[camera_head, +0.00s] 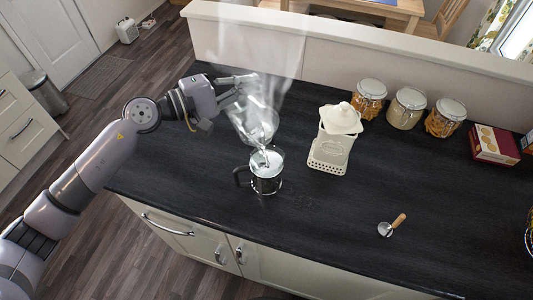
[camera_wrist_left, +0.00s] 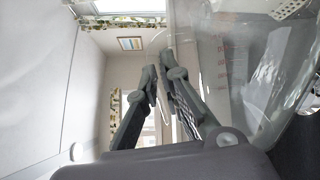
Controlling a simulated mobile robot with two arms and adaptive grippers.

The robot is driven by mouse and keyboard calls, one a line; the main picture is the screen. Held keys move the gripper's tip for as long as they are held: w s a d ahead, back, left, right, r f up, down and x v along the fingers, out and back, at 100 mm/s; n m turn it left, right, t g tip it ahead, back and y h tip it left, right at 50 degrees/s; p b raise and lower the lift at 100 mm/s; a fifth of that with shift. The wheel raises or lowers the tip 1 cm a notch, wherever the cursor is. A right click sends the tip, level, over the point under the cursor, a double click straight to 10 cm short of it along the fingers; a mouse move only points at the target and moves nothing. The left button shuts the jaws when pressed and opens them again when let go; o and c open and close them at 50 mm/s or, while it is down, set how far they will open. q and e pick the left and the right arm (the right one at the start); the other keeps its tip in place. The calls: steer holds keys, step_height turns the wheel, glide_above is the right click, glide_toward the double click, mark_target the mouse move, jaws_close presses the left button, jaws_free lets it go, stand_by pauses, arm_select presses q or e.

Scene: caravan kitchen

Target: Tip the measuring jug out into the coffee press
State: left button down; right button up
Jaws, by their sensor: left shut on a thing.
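The measuring jug (camera_head: 243,122) is clear glass or plastic and is tipped over the coffee press. Its red markings show in the left wrist view (camera_wrist_left: 222,68). A pale stream or clear liquid shows between the jug's low edge and the press. The coffee press (camera_head: 267,182) stands upright on the dark counter, with a dark handle on its left and a dark lower part. My left gripper (camera_head: 238,92) is shut on the jug at its upper left; its fingers (camera_wrist_left: 172,85) also show in the left wrist view. My right gripper is not in view.
A cream canister (camera_head: 334,141) stands right of the press. Several lidded jars, one of them (camera_head: 407,108), and a red box (camera_head: 492,145) line the back wall. A wooden-handled tool (camera_head: 391,226) lies at the front right. The counter (camera_head: 330,215) is clear in front of the canister.

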mark_target(255, 91)
arm_select(q)
steer(key=shift+s+d, duration=0.15)
steer(key=shift+s, duration=0.1)
steer(key=shift+s+d+r+m, duration=0.25)
steer(key=shift+s+m, duration=0.15)
steer(key=shift+m, duration=0.2)
steer(key=shift+s+d+r+m, duration=0.2)
steer(key=shift+s+r+m, duration=0.05)
steer(key=shift+s+m, duration=0.2)
steer(key=shift+s+d+r+m+p, duration=0.2)
steer(key=shift+s+d+m+p, duration=0.15)
steer(key=shift+s, duration=0.15)
